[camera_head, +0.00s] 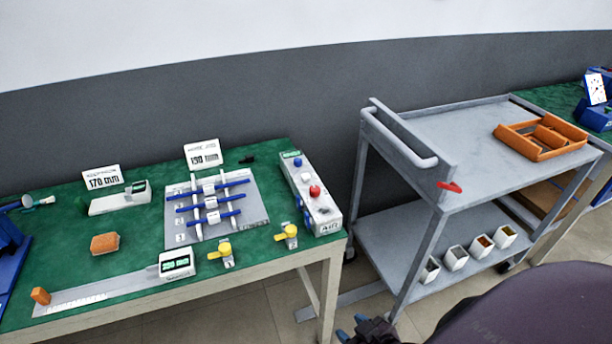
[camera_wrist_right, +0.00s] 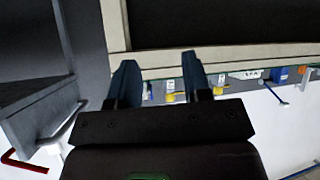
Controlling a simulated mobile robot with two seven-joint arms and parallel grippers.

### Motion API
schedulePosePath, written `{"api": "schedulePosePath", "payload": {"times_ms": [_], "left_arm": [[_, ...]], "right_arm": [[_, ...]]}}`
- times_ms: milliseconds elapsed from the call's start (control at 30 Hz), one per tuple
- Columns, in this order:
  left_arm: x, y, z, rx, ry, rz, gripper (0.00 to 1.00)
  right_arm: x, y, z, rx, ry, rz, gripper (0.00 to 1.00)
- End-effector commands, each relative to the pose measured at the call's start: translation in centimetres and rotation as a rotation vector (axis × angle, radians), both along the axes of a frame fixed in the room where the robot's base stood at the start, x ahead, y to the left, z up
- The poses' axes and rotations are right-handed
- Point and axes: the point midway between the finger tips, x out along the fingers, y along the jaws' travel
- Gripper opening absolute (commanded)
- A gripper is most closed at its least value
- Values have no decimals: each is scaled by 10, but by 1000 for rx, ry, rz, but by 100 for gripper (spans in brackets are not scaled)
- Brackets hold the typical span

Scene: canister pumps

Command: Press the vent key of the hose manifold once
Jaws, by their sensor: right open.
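The hose manifold appears to be the long light-grey box (camera_head: 322,208) on the right end of the green table. Its top carries a blue button (camera_head: 298,162), a red button (camera_head: 314,191) and a small pale part between them. I cannot read which one is the vent key. My right gripper (camera_head: 354,326) shows at the bottom edge of the head view, low and in front of the table, well apart from the box. In the right wrist view its two blue fingers (camera_wrist_right: 160,80) are spread with nothing between them. My left gripper is not in view.
Two yellow-topped valves (camera_head: 222,252) stand near the table's front edge. A grey cart (camera_head: 415,205) with an orange tray (camera_head: 512,134) stands right, past a gap.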

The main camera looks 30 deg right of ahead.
Motion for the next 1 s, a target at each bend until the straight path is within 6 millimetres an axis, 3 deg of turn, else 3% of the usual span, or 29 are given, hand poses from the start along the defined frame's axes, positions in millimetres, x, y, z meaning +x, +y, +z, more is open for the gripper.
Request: {"api": "schedulePosePath", "payload": {"times_ms": [33, 300, 1000], "left_arm": [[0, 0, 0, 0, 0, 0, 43], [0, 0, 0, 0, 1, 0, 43], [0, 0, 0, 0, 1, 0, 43]], "right_arm": [[0, 0, 0, 0, 0, 0, 37], [0, 0, 0, 0, 0, 0, 0], [0, 0, 0, 0, -1, 0, 0]]}}
